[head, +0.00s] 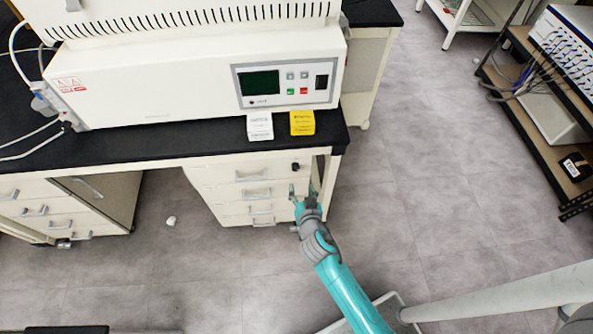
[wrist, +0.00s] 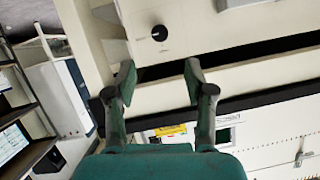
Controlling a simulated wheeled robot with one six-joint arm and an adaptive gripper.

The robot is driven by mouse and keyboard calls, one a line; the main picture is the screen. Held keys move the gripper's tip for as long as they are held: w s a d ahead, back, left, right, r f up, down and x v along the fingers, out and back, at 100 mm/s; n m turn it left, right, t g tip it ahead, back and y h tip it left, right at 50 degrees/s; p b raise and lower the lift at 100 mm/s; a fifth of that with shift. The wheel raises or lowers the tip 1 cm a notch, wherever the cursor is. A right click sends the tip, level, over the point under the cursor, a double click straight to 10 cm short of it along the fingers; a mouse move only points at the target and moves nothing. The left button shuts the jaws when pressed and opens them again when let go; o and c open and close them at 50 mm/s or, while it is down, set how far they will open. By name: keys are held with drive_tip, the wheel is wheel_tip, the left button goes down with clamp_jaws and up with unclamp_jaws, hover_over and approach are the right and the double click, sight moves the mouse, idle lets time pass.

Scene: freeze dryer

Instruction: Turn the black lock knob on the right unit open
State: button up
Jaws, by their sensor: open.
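The black lock knob (head: 295,167) is a small dark round piece at the upper right of the white right drawer unit (head: 222,178), under the bench. In the wrist view the knob (wrist: 159,33) shows beyond the fingertips, in line with the gap between them. A small mark sits just below it there. My gripper (head: 303,190) is open and empty. In the head view its fingers show just below the knob, in front of the unit's right side. In the wrist view the open fingers (wrist: 160,72) stand apart from the knob and do not touch it.
The black bench top (head: 210,147) overhangs the drawers and carries a white freeze dryer (head: 150,85). A white card (head: 260,126) and a yellow card (head: 302,123) lie near its front edge. A shelf rack (head: 545,145) stands at right. The floor between is clear.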

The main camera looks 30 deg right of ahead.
sight(296, 169)
drive_tip(key=x, duration=1)
drive_tip(key=shift+w+d+f, duration=0.1)
drive_tip(key=shift+w+f, duration=0.05)
drive_tip(key=shift+w, duration=0.1)
drive_tip(key=shift+c, duration=0.3)
clamp_jaws()
